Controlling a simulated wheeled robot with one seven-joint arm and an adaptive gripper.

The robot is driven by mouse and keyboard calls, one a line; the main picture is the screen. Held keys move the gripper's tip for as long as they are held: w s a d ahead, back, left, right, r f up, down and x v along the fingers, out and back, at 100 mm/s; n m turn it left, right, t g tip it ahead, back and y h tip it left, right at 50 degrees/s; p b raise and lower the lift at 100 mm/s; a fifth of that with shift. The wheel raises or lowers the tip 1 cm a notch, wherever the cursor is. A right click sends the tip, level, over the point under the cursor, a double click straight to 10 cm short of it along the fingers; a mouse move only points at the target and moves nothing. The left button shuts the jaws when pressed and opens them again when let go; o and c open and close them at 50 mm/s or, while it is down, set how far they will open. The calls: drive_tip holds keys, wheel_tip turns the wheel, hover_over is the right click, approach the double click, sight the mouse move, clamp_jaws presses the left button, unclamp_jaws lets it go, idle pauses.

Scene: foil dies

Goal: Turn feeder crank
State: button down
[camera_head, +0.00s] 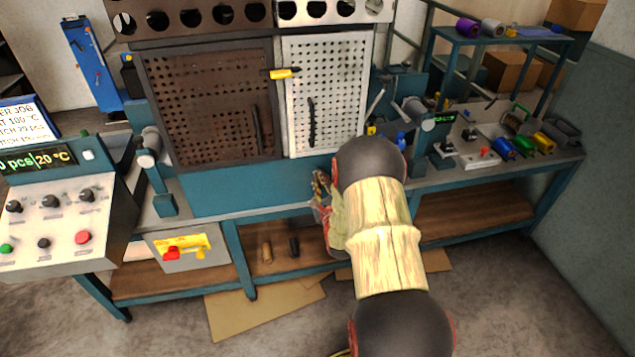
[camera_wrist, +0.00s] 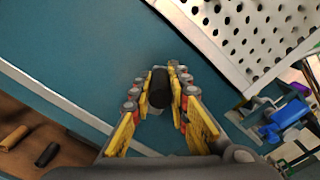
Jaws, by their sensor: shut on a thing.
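My gripper (camera_wrist: 160,88) is shut on a black cylindrical grip (camera_wrist: 159,90), which looks like the crank's handle. The grip stands between the two yellow-and-grey fingers, in front of a teal panel (camera_wrist: 100,45). The rest of the crank cannot be made out in either view. In the head view, my gripper (camera_head: 322,195) is beside the lower front of the teal machine, and my arm hides much of the area there.
A dark perforated plate (camera_head: 205,100) and a white one (camera_head: 325,95) stand above the bench. A control box (camera_head: 62,225) is at left. Coloured spools (camera_head: 520,147) lie at right. A brown cylinder (camera_head: 266,252) and a black one (camera_head: 294,247) lie on the lower shelf.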

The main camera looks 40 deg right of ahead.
drive_tip(key=shift+d+r, duration=0.1)
drive_tip(key=shift+d, duration=0.05)
idle(0.3)
drive_tip(key=c, duration=1.7)
unclamp_jaws()
drive_tip(key=v, duration=1.2)
